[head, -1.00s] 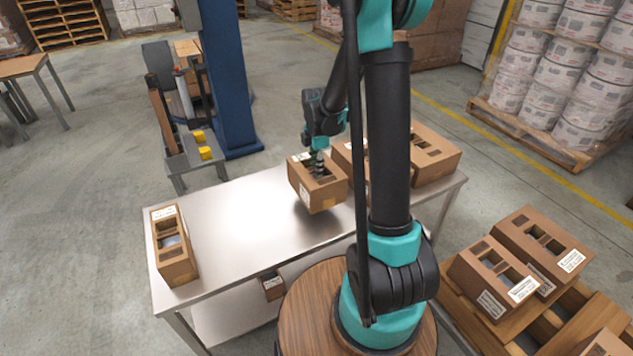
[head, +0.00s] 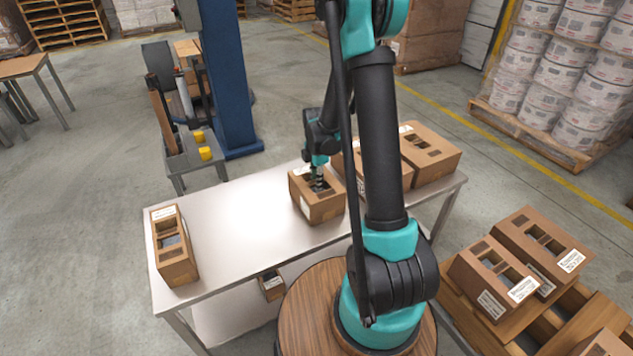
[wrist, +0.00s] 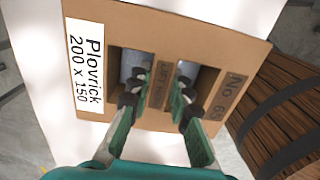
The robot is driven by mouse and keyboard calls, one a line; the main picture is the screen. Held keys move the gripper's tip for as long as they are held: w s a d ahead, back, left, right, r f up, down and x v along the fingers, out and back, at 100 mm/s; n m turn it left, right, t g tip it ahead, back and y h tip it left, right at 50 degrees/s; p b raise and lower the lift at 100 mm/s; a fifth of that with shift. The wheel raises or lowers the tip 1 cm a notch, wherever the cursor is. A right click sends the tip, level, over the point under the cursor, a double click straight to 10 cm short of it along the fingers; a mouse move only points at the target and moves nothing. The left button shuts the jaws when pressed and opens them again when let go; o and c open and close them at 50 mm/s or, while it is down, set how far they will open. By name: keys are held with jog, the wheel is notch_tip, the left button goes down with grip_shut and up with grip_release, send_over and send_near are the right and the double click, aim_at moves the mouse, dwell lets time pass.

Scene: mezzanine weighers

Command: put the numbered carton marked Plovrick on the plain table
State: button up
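The Plovrick carton (head: 318,204) is brown and open-topped and stands level on the steel-topped table (head: 225,255). My gripper (head: 318,180) is down at the top of the carton. In the wrist view, the fingers of my gripper (wrist: 156,97) straddle the strip, with a small gap on the left side; they look open. The carton's underside is hidden.
One carton (head: 173,246) stands at the table's left end. Others (head: 430,152) stand at its right end, partly behind my arm. A small carton (head: 271,285) is on the lower shelf. More cartons (head: 540,250) lie at right. The table's middle-left is clear.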

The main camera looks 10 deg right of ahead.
jog(key=o, duration=0.5)
jog(key=shift+c, duration=0.2)
jog(key=shift+r, duration=0.1)
notch_tip(320, 180, up, 12)
jog(key=s+d+f+m+t, duration=0.1)
jog(key=s+d+m+t, duration=0.1)
jog(key=s+m, duration=0.8)
jog(key=s+d+f+m+t, duration=0.1)
jog(key=s+d+m+t, duration=0.1)
jog(key=s+m, duration=0.9)
jog(key=shift+s+d+m, duration=0.3)
jog(key=shift+s+d, duration=0.1)
